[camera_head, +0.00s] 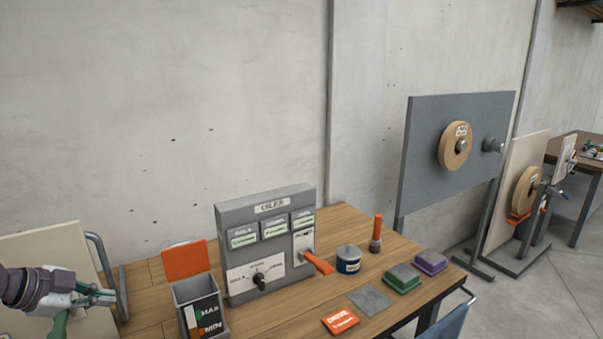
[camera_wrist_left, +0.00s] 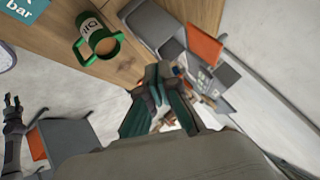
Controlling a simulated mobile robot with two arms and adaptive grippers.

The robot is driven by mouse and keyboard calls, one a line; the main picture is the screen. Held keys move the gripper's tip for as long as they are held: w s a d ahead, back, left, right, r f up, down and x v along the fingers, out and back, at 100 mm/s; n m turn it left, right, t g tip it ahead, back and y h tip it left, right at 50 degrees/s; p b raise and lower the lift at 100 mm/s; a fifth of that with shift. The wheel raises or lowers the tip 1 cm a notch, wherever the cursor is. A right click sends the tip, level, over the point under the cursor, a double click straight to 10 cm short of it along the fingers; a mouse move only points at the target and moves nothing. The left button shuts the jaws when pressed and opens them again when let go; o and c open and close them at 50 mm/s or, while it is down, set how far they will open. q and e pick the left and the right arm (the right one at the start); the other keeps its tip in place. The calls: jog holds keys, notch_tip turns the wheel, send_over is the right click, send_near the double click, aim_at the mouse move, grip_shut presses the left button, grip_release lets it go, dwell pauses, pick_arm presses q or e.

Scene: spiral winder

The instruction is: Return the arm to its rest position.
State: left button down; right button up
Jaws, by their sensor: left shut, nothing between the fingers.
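My left gripper (camera_head: 97,297) is at the lower left of the head view, shut and empty, in front of a pale board. In the left wrist view its fingertips (camera_wrist_left: 158,78) meet near the middle, with nothing between them. A green piece (camera_head: 60,325) shows just below the gripper in the head view. The left wrist view shows a green-handled mug-like can (camera_wrist_left: 100,42) on a wooden surface, apart from the fingers. A small dark gripper (camera_wrist_left: 13,104) at the left of that view looks like my right one; its jaw opening is too small to judge.
The wooden table (camera_head: 345,222) carries a grey control box (camera_head: 265,240) with an orange lever (camera_head: 317,262), a grey bin (camera_head: 200,305), a blue-labelled jar (camera_head: 348,262) and green (camera_head: 402,278) and purple (camera_head: 430,262) blocks. A grey panel with a tan reel (camera_head: 455,145) stands at right.

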pick_arm(q)
jog(key=s+d+f+n+g, duration=0.1)
jog(key=s+d+f, duration=0.35)
jog(key=f, duration=0.25)
jog(key=s+d+f+n+g+y, duration=0.1)
jog(key=s+d+f, duration=0.35)
jog(key=f, duration=0.25)
jog(key=s+d+f+n+g, duration=0.1)
jog(key=s+d+f, duration=0.3)
jog(key=d+f, duration=0.25)
jog(key=s+d+f+n+g+y, duration=0.1)
jog(key=s+f+n+y, duration=0.1)
jog(key=s+n, duration=0.45)
jog(key=s+d+f+n+y, duration=0.1)
jog(key=s+f+n+y, duration=0.15)
jog(key=s, duration=0.75)
notch_tip(320, 180, down, 28)
jog(key=s+g, duration=0.2)
jog(key=s+a+f+g, duration=0.1)
jog(key=s+a+f, duration=0.2)
jog(key=s+f, duration=1.1)
jog(key=shift+s, duration=0.85)
pick_arm(e)
jog(key=shift+s+a, duration=0.3)
jog(key=shift+s, duration=0.1)
